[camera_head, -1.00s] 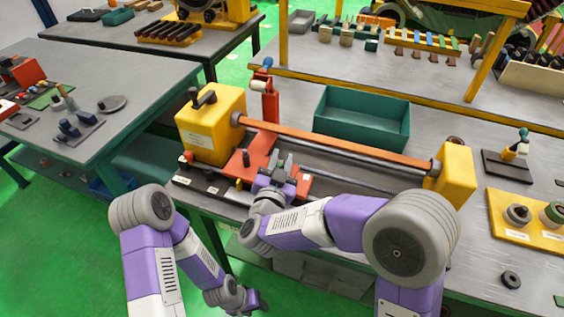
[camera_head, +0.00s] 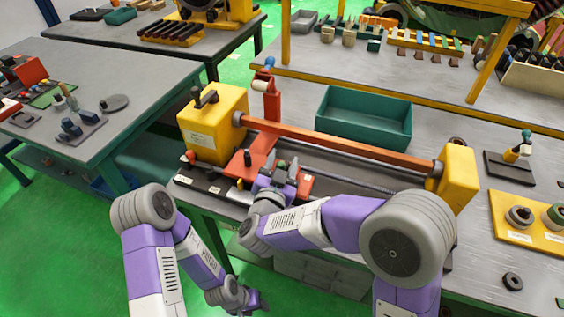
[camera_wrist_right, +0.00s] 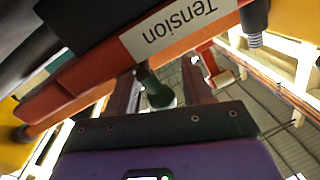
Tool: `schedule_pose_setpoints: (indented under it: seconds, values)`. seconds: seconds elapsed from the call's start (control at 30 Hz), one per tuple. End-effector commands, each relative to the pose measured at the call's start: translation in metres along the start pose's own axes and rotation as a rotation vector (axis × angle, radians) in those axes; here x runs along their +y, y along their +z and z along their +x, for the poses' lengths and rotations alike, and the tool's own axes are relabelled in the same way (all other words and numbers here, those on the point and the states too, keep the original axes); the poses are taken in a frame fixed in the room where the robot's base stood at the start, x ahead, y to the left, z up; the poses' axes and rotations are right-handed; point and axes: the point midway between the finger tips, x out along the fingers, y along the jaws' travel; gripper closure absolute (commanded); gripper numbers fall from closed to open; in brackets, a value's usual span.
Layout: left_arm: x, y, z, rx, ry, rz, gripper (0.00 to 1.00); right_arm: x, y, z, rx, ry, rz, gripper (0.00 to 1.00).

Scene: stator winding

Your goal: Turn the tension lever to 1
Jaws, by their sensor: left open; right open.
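The winding machine has a yellow housing (camera_head: 215,130) at its left and a red carriage (camera_head: 247,163) in front. In the right wrist view, an orange-red block carries an upside-down "Tension" label (camera_wrist_right: 178,27). A dark stem with a green knob (camera_wrist_right: 162,98), apparently the tension lever, stands between the fingers of my right gripper (camera_wrist_right: 160,92). The gripper is open around it; contact cannot be told. In the head view my right gripper (camera_head: 279,172) is over the machine's front and largely hides the lever. My left gripper (camera_head: 258,303) is open, low beside the table. The lever's setting is unreadable.
An orange bar (camera_head: 335,142) runs to a yellow end block (camera_head: 458,175). A green bin (camera_head: 364,117) stands behind it. A red post (camera_head: 266,92) rises near the yellow housing. A yellow plate with spools (camera_head: 525,215) lies at right.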

Motion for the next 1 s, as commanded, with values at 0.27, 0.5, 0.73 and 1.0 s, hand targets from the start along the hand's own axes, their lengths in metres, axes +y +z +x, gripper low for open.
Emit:
schedule_pose_setpoints:
  seconds: [0.27, 0.5, 0.73, 1.0]
  values:
    - [0.003, 0.000, -0.007, 0.000, 0.000, 0.000, 0.50, -0.002, -0.001, -0.037, -0.002, -0.006, -0.002, 0.50]
    - [0.004, 0.001, -0.011, 0.000, 0.000, 0.000, 0.50, -0.001, 0.000, -0.070, -0.004, -0.002, -0.002, 0.50]
    - [0.004, 0.001, -0.011, 0.000, 0.000, 0.000, 0.50, 0.000, 0.001, -0.076, -0.002, -0.001, -0.001, 0.50]
    - [0.004, 0.001, -0.011, 0.000, 0.000, 0.000, 0.50, 0.000, 0.001, -0.076, -0.002, -0.001, -0.001, 0.50]
